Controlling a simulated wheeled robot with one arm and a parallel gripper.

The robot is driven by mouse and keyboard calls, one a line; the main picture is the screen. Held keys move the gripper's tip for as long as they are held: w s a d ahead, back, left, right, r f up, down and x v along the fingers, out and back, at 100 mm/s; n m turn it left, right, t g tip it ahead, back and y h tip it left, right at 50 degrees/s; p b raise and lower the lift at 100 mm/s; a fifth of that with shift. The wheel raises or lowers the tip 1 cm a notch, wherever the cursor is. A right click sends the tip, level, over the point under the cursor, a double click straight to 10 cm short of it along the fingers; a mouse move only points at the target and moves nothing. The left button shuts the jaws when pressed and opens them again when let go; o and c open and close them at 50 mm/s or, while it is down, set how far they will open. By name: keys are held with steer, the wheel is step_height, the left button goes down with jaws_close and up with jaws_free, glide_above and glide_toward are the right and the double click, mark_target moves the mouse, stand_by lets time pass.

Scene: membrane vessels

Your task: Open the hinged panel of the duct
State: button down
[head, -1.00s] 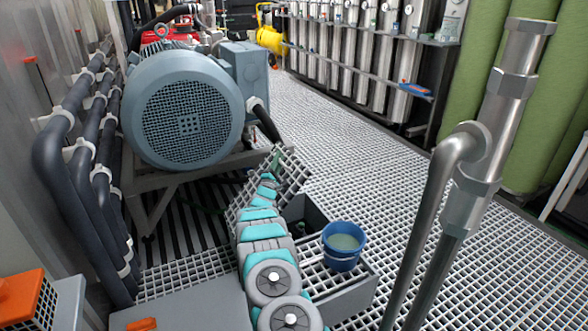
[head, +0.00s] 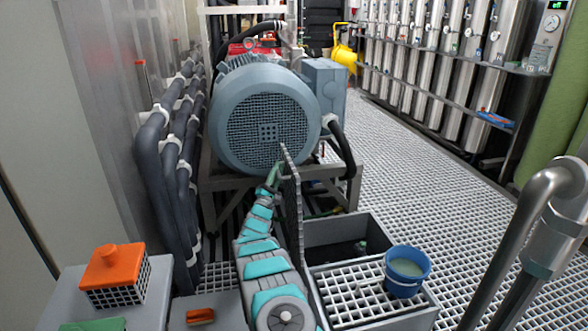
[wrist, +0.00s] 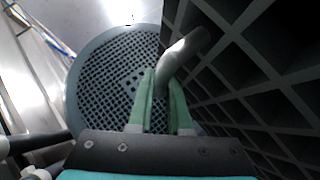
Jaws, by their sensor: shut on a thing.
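The hinged panel (head: 291,205) of the duct is a dark grating plate. It stands about upright, seen nearly edge-on, at the left side of the grey duct box (head: 340,234). The duct's back part is uncovered and dark inside, with small things at its bottom that I cannot make out. My gripper (head: 272,178) is at the upper left of the panel. In the wrist view, its green fingers (wrist: 160,88) are shut on the panel's metal handle (wrist: 184,50). The panel's grid (wrist: 255,75) fills the right of that view. My arm hides the panel's lower left side.
A blue bucket (head: 406,270) stands on the duct's front grating (head: 350,292). A big grey motor (head: 265,118) is close behind my gripper. Dark pipes (head: 160,180) run at left, and a metal pipe (head: 520,225) rises at right. Open grating floor (head: 415,190) lies right of the duct.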

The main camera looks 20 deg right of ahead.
steer(key=shift+w+a+f, duration=0.1)
steer(key=shift+a+f, duration=0.1)
steer(key=shift+a, duration=1.05)
steer(key=c, duration=1.1)
jaws_free()
steer(key=shift+c, duration=0.2)
steer(key=shift+f, duration=0.15)
steer(key=v, duration=0.7)
steer(key=shift+s+a+b, duration=0.15)
steer(key=shift+s+b, duration=0.1)
steer(key=shift+b, duration=0.15)
